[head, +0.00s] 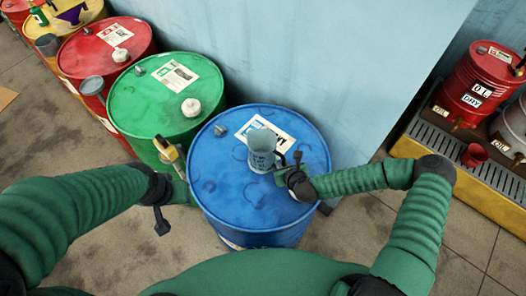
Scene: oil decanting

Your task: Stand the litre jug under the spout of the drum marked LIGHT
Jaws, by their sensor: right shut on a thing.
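A grey jug (262,149) stands upright on, or just above, the top of a blue drum (235,185). My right gripper (281,168) is shut on the jug, at its right side by the handle. My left gripper (184,187) is beside the green drum, left of the blue one; its fingers are too unclear to tell open from shut. At the right, a red drum (480,85) has small white labels; I read "DRY" on one. A greyish drum (505,128) is cut by the right edge. I cannot read LIGHT on any drum.
The right drums stand over a yellow-edged grated tray (440,167). A red cup-like vessel (474,155) sits there by the red drum. A green drum (150,105) and several others line the left. A pale blue wall panel (300,60) stands behind. Floor is clear at lower right.

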